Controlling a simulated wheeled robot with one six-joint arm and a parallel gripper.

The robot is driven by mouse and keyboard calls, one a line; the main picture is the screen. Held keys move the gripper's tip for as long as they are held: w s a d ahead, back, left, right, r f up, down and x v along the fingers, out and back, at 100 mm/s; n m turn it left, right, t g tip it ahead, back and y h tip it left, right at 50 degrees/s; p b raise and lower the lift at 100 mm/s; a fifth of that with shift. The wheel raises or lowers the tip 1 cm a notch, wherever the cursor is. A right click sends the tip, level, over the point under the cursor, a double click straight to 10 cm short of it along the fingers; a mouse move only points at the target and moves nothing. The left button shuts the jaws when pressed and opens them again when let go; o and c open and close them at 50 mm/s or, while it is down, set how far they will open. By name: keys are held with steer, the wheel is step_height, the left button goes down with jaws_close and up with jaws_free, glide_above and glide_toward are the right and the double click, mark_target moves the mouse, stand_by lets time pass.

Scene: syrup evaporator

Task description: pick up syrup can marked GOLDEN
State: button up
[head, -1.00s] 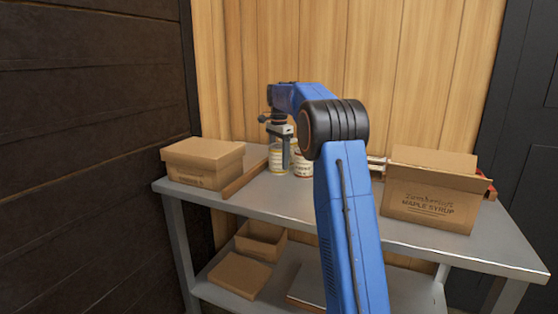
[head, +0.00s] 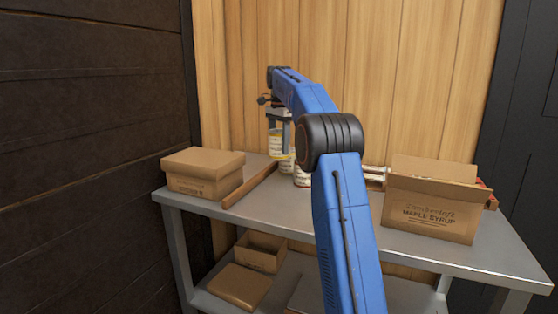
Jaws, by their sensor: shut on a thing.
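My gripper (head: 280,122) points down at the back of the table and is shut on a can (head: 279,144). The can is upright with a pale label and yellow bands; its print is too small to read, so I cannot confirm GOLDEN. It appears raised above the tabletop. Another pale-labelled can (head: 287,163) shows partly behind and below it. A further can (head: 301,178) stands on the table to the right, partly hidden by my arm.
The metal table (head: 330,222) holds a closed carton (head: 203,174) at left, a wooden strip (head: 250,186) beside it, and an open maple syrup box (head: 430,212) at right. Boxes (head: 260,251) sit on the lower shelf. A wooden wall (head: 420,80) stands close behind.

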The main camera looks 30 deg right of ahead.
mark_target(279, 130)
step_height(279, 130, up, 8)
steer(key=shift+f, duration=0.1)
